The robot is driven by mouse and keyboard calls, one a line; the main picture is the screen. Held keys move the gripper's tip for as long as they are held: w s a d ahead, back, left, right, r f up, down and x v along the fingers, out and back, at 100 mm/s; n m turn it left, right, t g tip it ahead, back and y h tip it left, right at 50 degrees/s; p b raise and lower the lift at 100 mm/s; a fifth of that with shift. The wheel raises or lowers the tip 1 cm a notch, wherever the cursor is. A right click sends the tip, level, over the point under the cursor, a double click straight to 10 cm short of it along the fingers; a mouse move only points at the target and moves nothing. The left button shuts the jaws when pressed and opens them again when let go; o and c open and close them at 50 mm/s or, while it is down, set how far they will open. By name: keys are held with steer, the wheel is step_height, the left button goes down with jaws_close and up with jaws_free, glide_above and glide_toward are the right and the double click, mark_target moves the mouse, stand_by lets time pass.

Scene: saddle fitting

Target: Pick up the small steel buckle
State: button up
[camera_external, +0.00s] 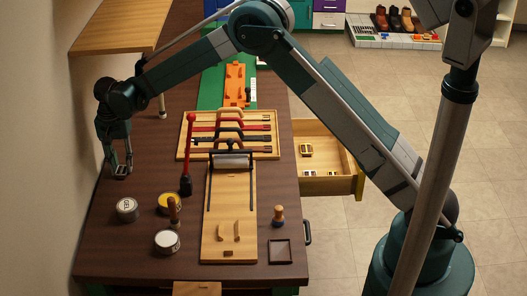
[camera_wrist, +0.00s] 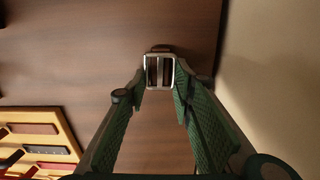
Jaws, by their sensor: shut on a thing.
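The small steel buckle (camera_wrist: 148,72) is a silver rectangular frame with a centre bar, seen in the wrist view between my fingertips. My gripper (camera_wrist: 159,75) is shut on the buckle, with a green ribbed finger on each side of it. In the external view my gripper (camera_external: 121,172) points down at the far left of the dark workbench (camera_external: 150,260), near the wall. The buckle is too small to make out there. I cannot tell whether it touches the bench top.
A wooden tool board (camera_external: 186,150) and a clamp board (camera_external: 219,215) lie to the right. A grey tin (camera_external: 126,209), a yellow tin (camera_external: 166,201) and a white-lidded tin (camera_external: 167,241) stand nearer the camera. An open drawer (camera_external: 330,186) sticks out at the bench's right side.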

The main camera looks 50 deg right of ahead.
mark_target(125, 167)
steer(key=shift+s+d+r, duration=0.1)
steer(key=shift+s+r, duration=0.05)
steer(key=shift+r, duration=0.2)
step_height(125, 167, up, 6)
steer(key=shift+s+d+r, duration=0.15)
steer(key=shift+s+d, duration=0.1)
steer(key=shift+d, duration=0.05)
steer(key=s+d, duration=1.3)
steer(key=shift+s+d, duration=0.15)
steer(key=shift+s, duration=0.05)
